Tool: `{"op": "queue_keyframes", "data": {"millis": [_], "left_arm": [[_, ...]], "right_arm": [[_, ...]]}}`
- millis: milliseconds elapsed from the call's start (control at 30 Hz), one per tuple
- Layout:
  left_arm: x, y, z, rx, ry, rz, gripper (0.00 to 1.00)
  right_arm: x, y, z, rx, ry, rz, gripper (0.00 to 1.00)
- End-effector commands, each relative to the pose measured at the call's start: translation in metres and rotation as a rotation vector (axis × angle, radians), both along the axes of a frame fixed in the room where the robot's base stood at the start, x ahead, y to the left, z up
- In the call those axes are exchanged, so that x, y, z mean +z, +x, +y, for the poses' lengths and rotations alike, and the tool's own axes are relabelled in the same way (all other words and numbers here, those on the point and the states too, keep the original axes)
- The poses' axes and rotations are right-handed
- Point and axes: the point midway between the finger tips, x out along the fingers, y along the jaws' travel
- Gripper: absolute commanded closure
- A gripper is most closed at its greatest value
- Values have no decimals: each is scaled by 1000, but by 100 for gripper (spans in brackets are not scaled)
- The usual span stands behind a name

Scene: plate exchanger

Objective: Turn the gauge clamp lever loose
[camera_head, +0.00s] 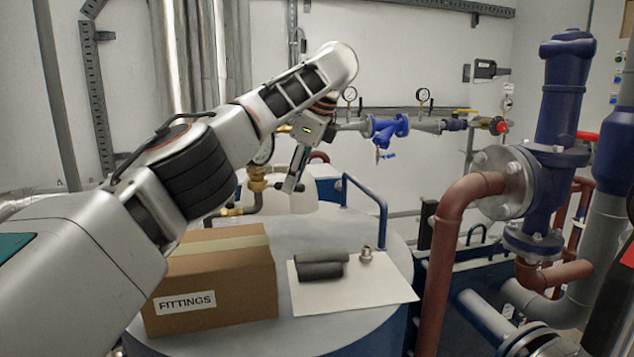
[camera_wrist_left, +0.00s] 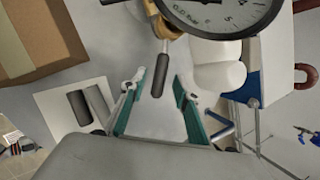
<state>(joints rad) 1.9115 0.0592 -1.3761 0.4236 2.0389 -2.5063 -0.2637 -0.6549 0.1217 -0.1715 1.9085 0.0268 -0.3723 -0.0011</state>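The gauge (camera_wrist_left: 225,12) is cut by the top edge of the left wrist view, with a brass clamp (camera_wrist_left: 176,30) beside it. The clamp lever (camera_wrist_left: 161,75) has a thin metal stem and a black grip that points down in that view, between the fingers of my left gripper (camera_wrist_left: 157,88). The fingers are spread, with clear space on both sides of the grip; no contact shows. In the head view my left gripper (camera_head: 291,182) is right of the gauge (camera_head: 264,151) and its brass fitting (camera_head: 257,182); my arm partly covers the gauge. The lever is not clear there. My right gripper is out of view.
A cardboard box (camera_head: 225,279) marked FITTINGS and a white sheet (camera_head: 348,293) with dark rolls (camera_head: 322,264) and a small metal fitting (camera_head: 366,254) lie on the round grey top. A blue rail (camera_head: 383,212) rises behind the sheet. Pipes and a blue valve (camera_head: 563,100) stand at right.

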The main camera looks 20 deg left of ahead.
Motion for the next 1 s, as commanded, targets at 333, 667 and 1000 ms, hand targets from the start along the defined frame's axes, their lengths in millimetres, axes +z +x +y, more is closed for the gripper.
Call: {"op": "queue_keyframes", "data": {"millis": [333,667,1000], "left_arm": [[6,-11,-31,-6,1,1,69],[8,-34,-88,-3,3,-3,69],[7,-45,-115,0,0,-1,69]], "right_arm": [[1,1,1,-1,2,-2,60],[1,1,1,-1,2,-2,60],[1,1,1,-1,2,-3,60]]}}
